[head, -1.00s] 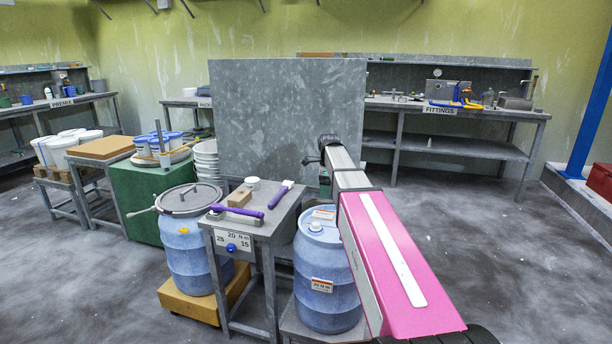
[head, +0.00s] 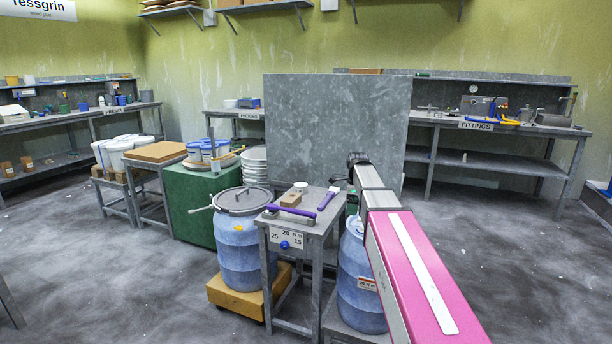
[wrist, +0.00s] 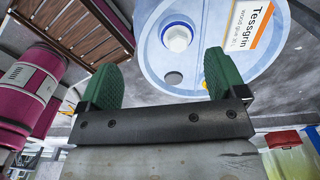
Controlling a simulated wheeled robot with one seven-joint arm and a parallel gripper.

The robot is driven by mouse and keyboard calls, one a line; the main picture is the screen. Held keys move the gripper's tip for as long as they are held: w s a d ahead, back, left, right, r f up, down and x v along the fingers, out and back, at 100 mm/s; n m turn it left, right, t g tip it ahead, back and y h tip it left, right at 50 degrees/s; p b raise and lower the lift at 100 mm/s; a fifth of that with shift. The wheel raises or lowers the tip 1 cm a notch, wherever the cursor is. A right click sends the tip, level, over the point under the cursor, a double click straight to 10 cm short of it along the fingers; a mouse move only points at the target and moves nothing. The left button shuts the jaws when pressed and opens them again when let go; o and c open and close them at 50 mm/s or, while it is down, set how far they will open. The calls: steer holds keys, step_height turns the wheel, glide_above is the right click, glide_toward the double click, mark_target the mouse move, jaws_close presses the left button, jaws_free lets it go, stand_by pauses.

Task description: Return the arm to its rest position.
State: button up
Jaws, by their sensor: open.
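My arm (head: 405,265), with a pink and white cover, reaches forward on the right of the head view and bends down at a dark joint. My gripper (wrist: 163,78) shows in the wrist view with two green fingers wide apart and nothing between them. Beyond the fingers is the pale blue top of a drum (wrist: 205,55) with a white cap and a Tessgrin label. In the head view a blue drum (head: 358,305) stands partly behind my arm. My gripper is mostly hidden there.
A small metal table (head: 325,228) holds a purple-handled tool (head: 291,214) and a wooden block. Left of it a lidded blue drum (head: 240,250) stands on a yellow base (head: 247,298). A grey upright panel (head: 330,125) rises behind. Floor is open at left and far right.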

steer(key=s+f+n, duration=2.2)
steer(key=s, duration=0.4)
steer(key=shift+s+f, duration=0.35)
